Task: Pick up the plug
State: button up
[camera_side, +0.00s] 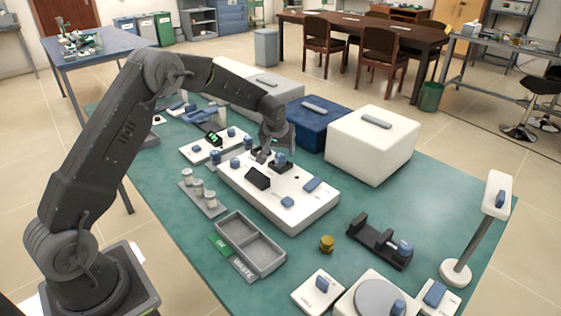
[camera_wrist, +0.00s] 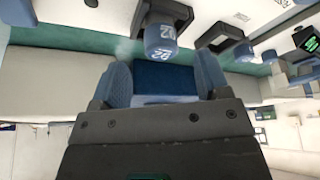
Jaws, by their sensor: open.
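My gripper (camera_side: 268,152) is over the white panel box (camera_side: 300,200) in the middle of the table. In the wrist view its two blue-grey fingers (camera_wrist: 162,70) are apart, with no held object visible between them. A short blue cylinder (camera_wrist: 160,42) with white marks sits in a dark holder just beyond the fingertips. It seems to be the blue piece (camera_side: 281,157) beside my gripper in the side view. I cannot tell for sure that this is the plug. A second marked blue cylinder (camera_wrist: 243,52) sits to its right in the wrist view.
A blue box (camera_side: 318,130) and a white box (camera_side: 375,145) stand behind the panel box. A lamp-like post (camera_side: 475,235) stands at right.

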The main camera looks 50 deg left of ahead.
aim_at(280, 155)
jog(key=x, duration=0.4)
jog(key=shift+f, duration=0.1)
jog(key=shift+c, duration=0.3)
jog(key=c, duration=0.9)
jog(key=shift+c, duration=0.2)
